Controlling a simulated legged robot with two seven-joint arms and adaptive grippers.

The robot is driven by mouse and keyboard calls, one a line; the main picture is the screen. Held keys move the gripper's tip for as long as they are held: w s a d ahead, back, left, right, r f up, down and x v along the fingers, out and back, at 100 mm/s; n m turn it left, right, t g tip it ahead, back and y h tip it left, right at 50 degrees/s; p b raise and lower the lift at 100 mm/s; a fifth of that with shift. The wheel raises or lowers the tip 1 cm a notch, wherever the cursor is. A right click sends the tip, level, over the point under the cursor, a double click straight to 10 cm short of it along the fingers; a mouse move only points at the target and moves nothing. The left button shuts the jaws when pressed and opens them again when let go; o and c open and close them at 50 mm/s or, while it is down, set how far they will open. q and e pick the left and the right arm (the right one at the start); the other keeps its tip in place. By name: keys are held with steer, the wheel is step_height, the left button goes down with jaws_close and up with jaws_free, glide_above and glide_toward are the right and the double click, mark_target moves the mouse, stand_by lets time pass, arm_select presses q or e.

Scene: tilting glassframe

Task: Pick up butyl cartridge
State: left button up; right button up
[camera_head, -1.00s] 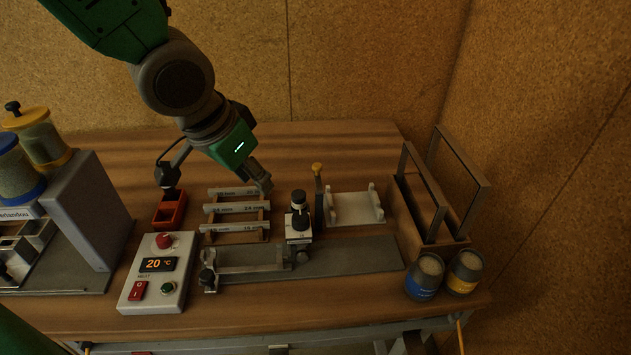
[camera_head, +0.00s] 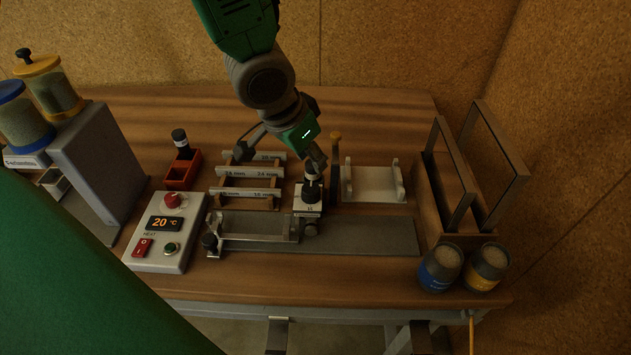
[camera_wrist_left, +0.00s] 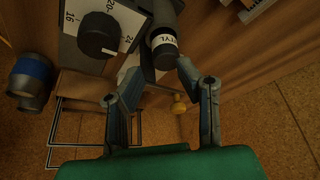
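The butyl cartridge is a dark cylinder with a white lettered band; in the left wrist view the cartridge (camera_wrist_left: 163,40) is beyond the fingertips, nearer the right-hand finger. In the head view, a dark cylinder (camera_head: 312,170) that appears to be this cartridge rises at the white block (camera_head: 308,205), partly covered by a finger. My left gripper (camera_head: 279,161) is above the workbench, beside the cylinder. It is open and empty, its fingers spread in the wrist view (camera_wrist_left: 158,70). Contact cannot be told. My right gripper is not in view.
A black knob on a numbered dial (camera_wrist_left: 98,35) is close beside the cartridge. A similar dark cartridge (camera_head: 180,138) stands in the red tray (camera_head: 180,180). Spacer racks (camera_head: 248,182), a white cradle (camera_head: 372,185), upright frames (camera_head: 495,150) and the heater box (camera_head: 165,235) surround the area.

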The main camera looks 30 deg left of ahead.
mark_target(310, 164)
arm_select(q)
steer(key=x, duration=0.2)
steer(key=a+x, duration=0.1)
steer(key=x, duration=0.1)
steer(key=shift+f, duration=0.2)
steer(key=shift+w+a+f, duration=0.1)
steer(key=shift+a, duration=0.25)
steer(key=c, duration=0.4)
steer(key=shift+d, duration=0.3)
steer(key=shift+c, duration=1)
steer(key=shift+d+r, duration=0.25)
steer(key=shift+d, duration=0.1)
steer(key=shift+a, duration=0.1)
steer(key=shift+c, duration=0.2)
steer(key=shift+a, duration=0.1)
